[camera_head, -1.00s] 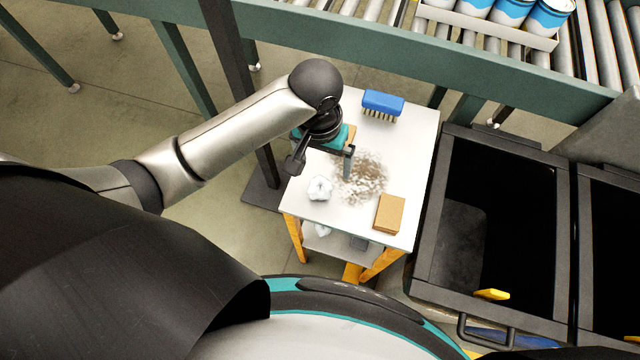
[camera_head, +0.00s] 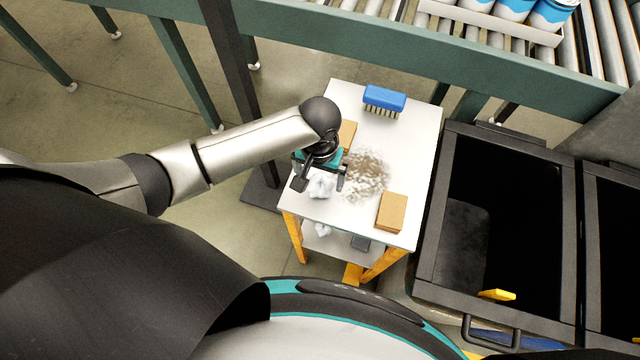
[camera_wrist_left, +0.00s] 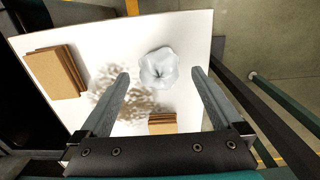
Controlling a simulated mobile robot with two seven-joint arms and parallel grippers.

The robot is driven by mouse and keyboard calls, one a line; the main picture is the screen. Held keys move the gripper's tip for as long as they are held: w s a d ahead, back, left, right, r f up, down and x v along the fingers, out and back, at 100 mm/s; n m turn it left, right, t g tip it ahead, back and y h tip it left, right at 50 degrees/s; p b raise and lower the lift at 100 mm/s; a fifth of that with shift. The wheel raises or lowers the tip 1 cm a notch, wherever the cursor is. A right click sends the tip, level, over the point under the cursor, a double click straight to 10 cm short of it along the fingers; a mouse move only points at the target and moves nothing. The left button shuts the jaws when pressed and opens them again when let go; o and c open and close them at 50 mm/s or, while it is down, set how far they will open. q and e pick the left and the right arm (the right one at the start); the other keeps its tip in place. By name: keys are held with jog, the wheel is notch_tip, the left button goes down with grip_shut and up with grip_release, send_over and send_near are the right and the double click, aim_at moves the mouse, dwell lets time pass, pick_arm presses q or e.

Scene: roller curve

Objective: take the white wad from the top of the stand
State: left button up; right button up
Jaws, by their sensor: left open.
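The white wad (camera_head: 320,186) lies on the white top of the stand (camera_head: 410,150), near its left edge. It is crumpled and also shows in the left wrist view (camera_wrist_left: 158,67), ahead of and between the fingertips. My left gripper (camera_head: 320,181) is open and empty, just above and behind the wad in the head view. Its two fingers show apart in the left wrist view (camera_wrist_left: 160,75). I cannot tell whether a finger touches the wad. My right gripper is not in view.
A brown dusty smear (camera_head: 366,176) lies beside the wad. A tan block (camera_head: 391,211), another tan block (camera_head: 347,134) and a blue brush (camera_head: 384,100) are on the stand top. A dark bin (camera_head: 435,240) stands to the right, and a roller conveyor (camera_head: 480,60) runs behind.

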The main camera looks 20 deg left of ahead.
aim_at(320, 182)
pick_arm(q)
notch_tip(320, 182, down, 4)
jog(key=shift+r+b, duration=0.1)
jog(key=shift+b, duration=0.35)
jog(key=c, duration=1.3)
